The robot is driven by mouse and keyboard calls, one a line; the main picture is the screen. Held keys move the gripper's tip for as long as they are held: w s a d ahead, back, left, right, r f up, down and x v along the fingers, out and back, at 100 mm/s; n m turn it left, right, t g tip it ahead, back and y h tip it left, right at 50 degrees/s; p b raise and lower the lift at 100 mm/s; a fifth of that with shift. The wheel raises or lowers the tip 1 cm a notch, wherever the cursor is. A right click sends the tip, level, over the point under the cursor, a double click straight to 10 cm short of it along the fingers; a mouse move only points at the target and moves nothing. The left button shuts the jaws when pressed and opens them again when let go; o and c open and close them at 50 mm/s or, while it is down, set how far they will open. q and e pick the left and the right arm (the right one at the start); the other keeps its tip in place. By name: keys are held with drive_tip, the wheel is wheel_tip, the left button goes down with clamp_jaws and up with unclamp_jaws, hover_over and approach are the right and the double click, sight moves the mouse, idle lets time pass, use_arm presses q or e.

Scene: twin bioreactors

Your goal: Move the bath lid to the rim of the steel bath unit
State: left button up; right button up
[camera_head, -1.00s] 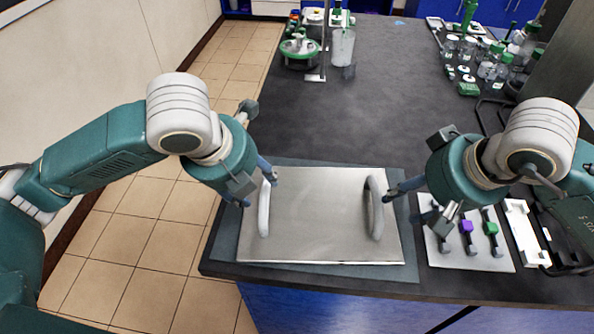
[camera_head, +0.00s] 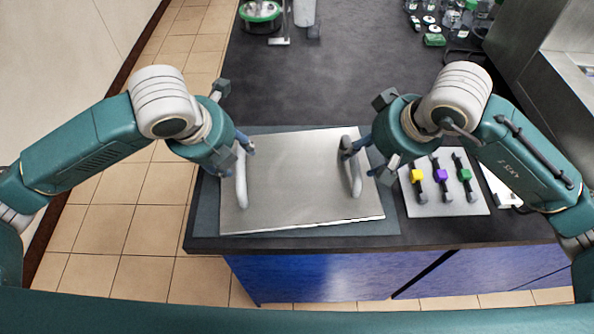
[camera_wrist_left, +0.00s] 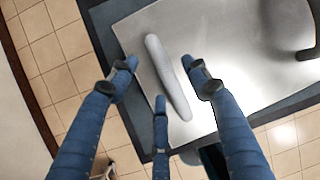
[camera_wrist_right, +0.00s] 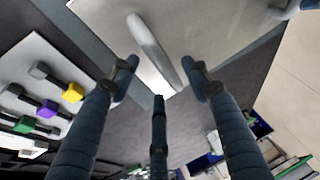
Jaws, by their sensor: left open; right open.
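The bath lid (camera_head: 295,185) is a flat steel plate with two upright handles. It lies on a dark grey mat (camera_head: 330,229) near the front of the bench, slightly skewed to it. My left gripper (camera_head: 242,150) is open at the lid's left handle (camera_head: 241,185); in the left wrist view its fingers (camera_wrist_left: 163,65) straddle this handle (camera_wrist_left: 168,75). My right gripper (camera_head: 352,147) is open at the right handle (camera_head: 355,178), which lies between its fingers (camera_wrist_right: 161,64) in the right wrist view. A grey metal unit (camera_head: 565,75) shows at the right edge; I cannot tell if it is the bath.
A pale plate (camera_head: 430,205) with yellow, purple and green clamps lies close to the lid's right. Glassware (camera_head: 470,15) stands at the back right and a green-based device (camera_head: 262,12) at the back left. The bench middle (camera_head: 330,80) is clear.

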sight(356, 159)
use_arm(q)
drive_tip(key=shift+x, duration=2.4)
use_arm(e)
drive_tip(key=shift+x, duration=2.4)
use_arm(q)
drive_tip(key=shift+r, duration=0.1)
clamp_jaws()
use_arm(e)
clamp_jaws()
use_arm(q)
drive_tip(key=shift+w+r, duration=0.1)
use_arm(e)
drive_tip(key=shift+w+r, duration=0.1)
drive_tip(key=shift+r, duration=0.05)
